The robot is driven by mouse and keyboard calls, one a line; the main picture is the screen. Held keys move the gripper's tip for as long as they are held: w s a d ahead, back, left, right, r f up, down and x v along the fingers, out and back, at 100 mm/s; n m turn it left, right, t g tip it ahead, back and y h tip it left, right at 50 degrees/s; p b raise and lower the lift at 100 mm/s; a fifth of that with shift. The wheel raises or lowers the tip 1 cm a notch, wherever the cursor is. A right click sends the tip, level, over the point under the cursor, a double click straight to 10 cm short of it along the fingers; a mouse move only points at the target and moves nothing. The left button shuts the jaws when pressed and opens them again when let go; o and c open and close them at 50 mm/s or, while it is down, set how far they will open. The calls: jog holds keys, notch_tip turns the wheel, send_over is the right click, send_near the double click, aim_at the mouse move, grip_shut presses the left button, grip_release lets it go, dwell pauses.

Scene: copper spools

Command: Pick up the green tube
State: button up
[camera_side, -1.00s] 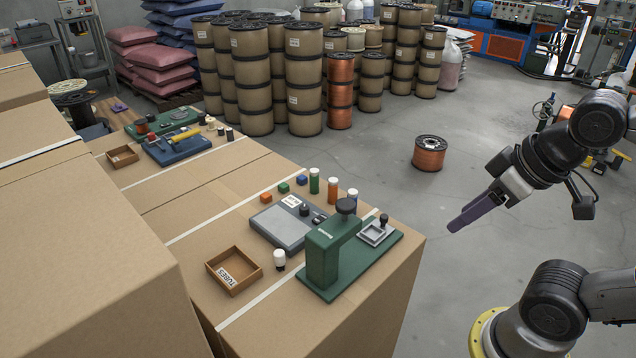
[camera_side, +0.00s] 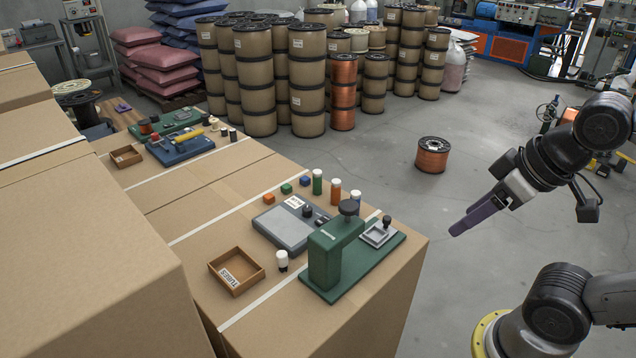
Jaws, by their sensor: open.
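The green tube (camera_side: 317,182) stands upright with a white cap on the cardboard box top, near its far edge. An orange tube (camera_side: 336,191) with a white cap stands just to its right. My gripper (camera_side: 457,229) is at the right of the view, out past the box edge and well away from the tube. Its purple fingers are seen side-on, open and with nothing visible between them.
A green press (camera_side: 335,262) and a grey scale (camera_side: 285,232) stand nearer than the tube. Small orange, green and blue cubes lie left of it. A wooden tray (camera_side: 237,272) and a white-capped tube (camera_side: 283,262) are at the front left. A copper spool (camera_side: 432,155) stands on the floor.

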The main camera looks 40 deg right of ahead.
jog(key=shift+o, duration=0.4)
jog(key=w+d+r+m+t+h, duration=0.1)
jog(key=w+d+r+m, duration=0.1)
jog(key=w+r, duration=0.45)
jog(key=w+d+r+m+t+h, duration=0.15)
jog(key=w+r, duration=0.25)
jog(key=w, duration=0.5)
jog(key=m+g, duration=0.1)
jog(key=m, duration=0.2)
send_over(318, 173)
jog(key=s+a, duration=0.5)
jog(key=s, duration=0.2)
notch_tip(318, 173, down, 13)
jog(key=shift+w+d+f+g+h, duration=0.25)
jog(key=shift+w+d+f, duration=0.85)
jog(key=shift+f, duration=2.65)
jog(key=shift+w+d+f+g+h, duration=0.1)
jog(key=shift+w+d+f+g, duration=0.5)
jog(key=shift+w+f, duration=2.1)
jog(key=shift+w+d+f+g+h, duration=0.15)
jog(key=shift+d+f, duration=0.9)
jog(key=shift+f, duration=3.8)
